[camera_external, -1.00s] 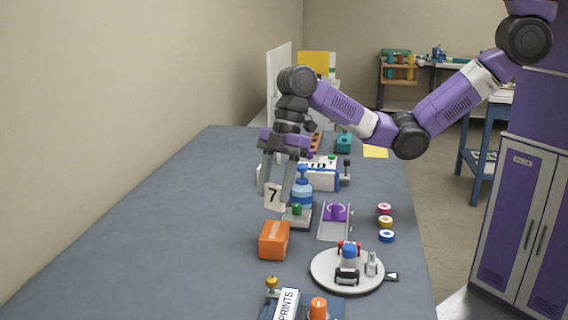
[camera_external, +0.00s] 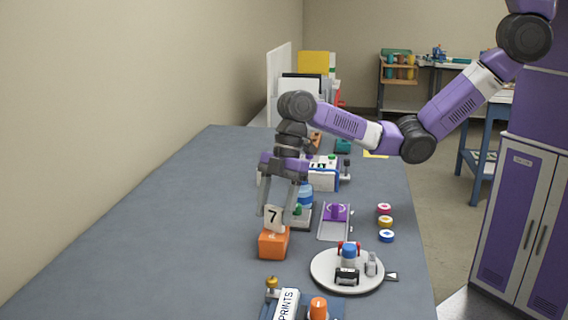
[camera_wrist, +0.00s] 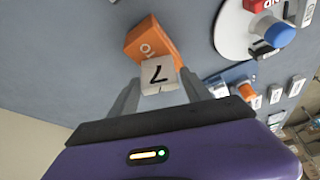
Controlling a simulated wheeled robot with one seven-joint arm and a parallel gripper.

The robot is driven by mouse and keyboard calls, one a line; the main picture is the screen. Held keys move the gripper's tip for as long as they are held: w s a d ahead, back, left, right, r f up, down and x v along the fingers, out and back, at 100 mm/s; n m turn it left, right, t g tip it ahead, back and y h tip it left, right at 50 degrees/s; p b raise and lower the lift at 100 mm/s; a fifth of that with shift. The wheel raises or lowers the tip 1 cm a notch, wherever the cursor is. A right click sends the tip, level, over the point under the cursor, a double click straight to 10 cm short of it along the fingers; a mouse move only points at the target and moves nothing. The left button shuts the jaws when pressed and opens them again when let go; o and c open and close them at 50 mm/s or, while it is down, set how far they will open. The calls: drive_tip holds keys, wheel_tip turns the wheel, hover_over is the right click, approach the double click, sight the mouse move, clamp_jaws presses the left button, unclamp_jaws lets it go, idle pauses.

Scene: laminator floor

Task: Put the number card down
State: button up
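The number card (camera_external: 274,218) is a small pale card with a black 7. It stands roughly upright at the top of the orange block (camera_external: 273,244). In the wrist view the card (camera_wrist: 159,76) lies between my fingertips and overlaps the orange block (camera_wrist: 150,40). My gripper (camera_external: 275,217) points down, with one finger at each side edge of the card, and looks shut on it. The card's lower edge meets the block's top in the picture. I cannot tell whether it rests on it or sits in a slot.
A round white turntable (camera_external: 330,280) with small items stands to the front right. A blue bottle (camera_external: 305,197) and a grey tray with a purple part (camera_external: 336,214) are close right of my gripper. A blue PRINTS stand (camera_external: 268,312) is in front. The left tabletop (camera_external: 170,230) is clear.

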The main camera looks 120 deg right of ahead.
drive_tip(key=shift+o, duration=0.6)
drive_tip(key=shift+r, duration=0.25)
drive_tip(key=b+v, duration=0.1)
drive_tip(key=v, duration=1.1)
drive_tip(key=shift+d+f, duration=0.1)
